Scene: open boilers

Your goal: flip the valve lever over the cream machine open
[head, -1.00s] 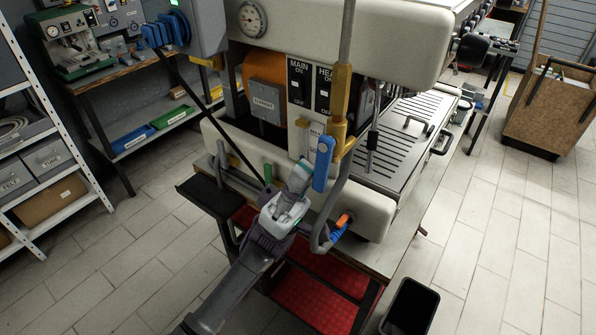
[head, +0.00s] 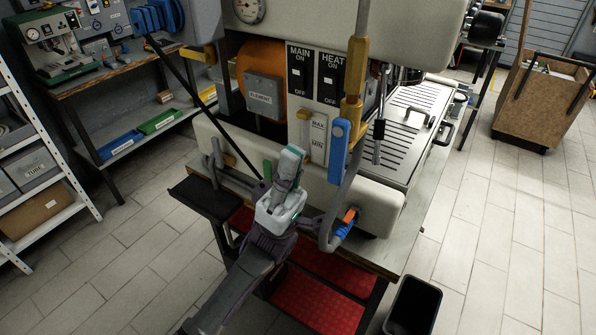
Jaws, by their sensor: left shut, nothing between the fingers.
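The cream machine (head: 240,148) fills the middle of the head view. A brass valve (head: 352,108) sits on a vertical pipe at its front. The valve's blue lever (head: 338,152) hangs down from its pivot, almost in line with the pipe and slightly tilted. My left gripper (head: 291,158) is shut and empty. It points up in front of the machine, to the left of the blue lever, with a visible gap between them. My right gripper is not in view.
A lower blue and orange valve handle (head: 346,224) sits on the curved pipe right of my gripper. A dark ledge (head: 205,198) juts out at left. A black bin (head: 413,306) stands on the floor at front right. Open floor lies at right.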

